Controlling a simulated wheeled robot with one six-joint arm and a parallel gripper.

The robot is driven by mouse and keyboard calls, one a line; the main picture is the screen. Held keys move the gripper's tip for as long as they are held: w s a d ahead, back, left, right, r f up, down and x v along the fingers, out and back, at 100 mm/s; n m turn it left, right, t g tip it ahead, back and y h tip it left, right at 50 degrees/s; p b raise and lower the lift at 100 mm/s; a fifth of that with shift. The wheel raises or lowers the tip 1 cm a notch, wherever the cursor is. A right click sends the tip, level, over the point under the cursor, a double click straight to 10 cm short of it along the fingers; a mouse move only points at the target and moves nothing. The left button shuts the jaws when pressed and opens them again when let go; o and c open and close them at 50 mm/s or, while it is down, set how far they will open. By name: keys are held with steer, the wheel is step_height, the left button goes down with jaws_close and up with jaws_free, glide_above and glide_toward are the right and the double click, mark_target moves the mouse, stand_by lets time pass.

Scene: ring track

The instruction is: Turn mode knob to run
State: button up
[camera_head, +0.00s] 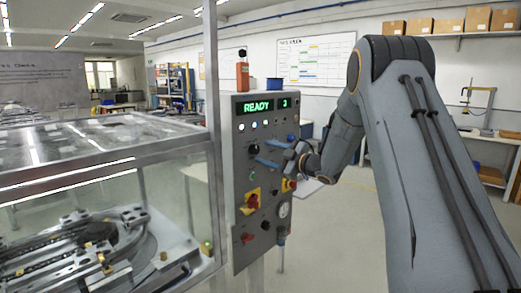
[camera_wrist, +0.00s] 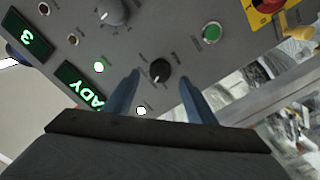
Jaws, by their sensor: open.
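A black round knob (camera_wrist: 160,70) sits on the grey control panel, between my fingertips in the wrist view. A small pale mark on it points roughly toward the display side. The same knob (camera_head: 253,149) shows left of my fingertips in the head view. My gripper (camera_wrist: 158,80) is open, its two blue fingers on either side of the knob; I cannot tell whether they touch it. It also shows in front of the panel in the head view (camera_head: 264,153). A second, larger grey knob (camera_wrist: 113,10) is at the top. The knob labels are too small to read.
The display (camera_head: 262,106) reads READY and 3. Lit indicators lie below it. A green button (camera_wrist: 212,32) and a red emergency stop on yellow (camera_head: 252,201) are lower on the panel (camera_head: 240,225). A glass-walled machine (camera_head: 100,190) stands close at left.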

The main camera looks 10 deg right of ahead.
mark_target(257, 150)
steer(key=shift+p+x, duration=0.55)
steer(key=shift+x, duration=1.3)
steer(key=c, duration=1)
steer(key=shift+c, duration=0.2)
